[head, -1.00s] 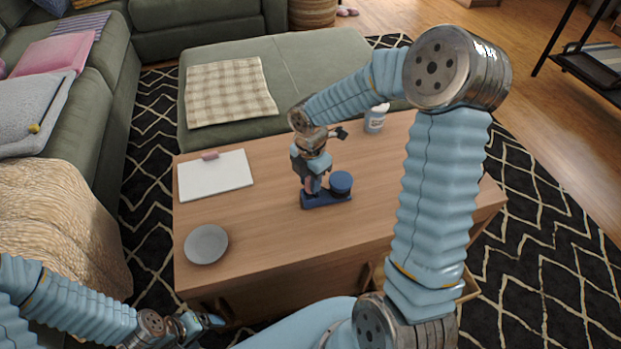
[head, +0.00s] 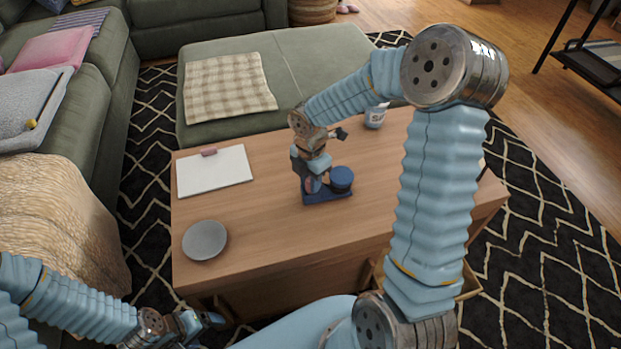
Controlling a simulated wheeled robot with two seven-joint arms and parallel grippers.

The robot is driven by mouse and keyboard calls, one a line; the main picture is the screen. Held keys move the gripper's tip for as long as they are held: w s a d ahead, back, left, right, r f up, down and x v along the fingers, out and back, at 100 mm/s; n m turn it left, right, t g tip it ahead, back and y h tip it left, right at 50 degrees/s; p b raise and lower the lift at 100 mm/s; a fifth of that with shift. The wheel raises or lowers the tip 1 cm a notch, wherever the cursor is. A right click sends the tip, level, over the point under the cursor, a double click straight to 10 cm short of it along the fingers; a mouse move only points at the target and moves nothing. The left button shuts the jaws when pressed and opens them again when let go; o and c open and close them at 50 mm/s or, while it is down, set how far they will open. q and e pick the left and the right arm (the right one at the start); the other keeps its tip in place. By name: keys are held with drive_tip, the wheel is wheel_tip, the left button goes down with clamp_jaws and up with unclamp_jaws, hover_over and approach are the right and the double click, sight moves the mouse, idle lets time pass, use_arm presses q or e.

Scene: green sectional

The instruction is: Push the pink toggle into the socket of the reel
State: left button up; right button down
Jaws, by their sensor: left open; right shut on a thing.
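The reel (head: 326,197) is a dark blue base with a round blue drum (head: 341,179) at its right end, on the wooden coffee table. My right gripper (head: 314,184) is over the left end of the base, pointing down, shut on the pink toggle (head: 307,183). Only a small pink patch of the toggle shows between the fingers. The socket is hidden by the gripper, so I cannot tell how far in the toggle is. My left gripper (head: 205,321) is open and empty, low at the table's front left edge.
A white clipboard (head: 214,172) and a grey plate (head: 205,240) lie on the left of the coffee table (head: 265,240). My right arm covers the table's right part. An open drawer (head: 470,286) shows at the front right.

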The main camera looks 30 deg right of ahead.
drive_tip(key=shift+f, duration=0.4)
drive_tip(key=c, duration=0.8)
unclamp_jaws()
drive_tip(key=shift+r, duration=0.2)
wheel_tip(320, 180, up, 13)
drive_tip(key=p, duration=0.1)
drive_tip(key=shift+r, duration=0.2)
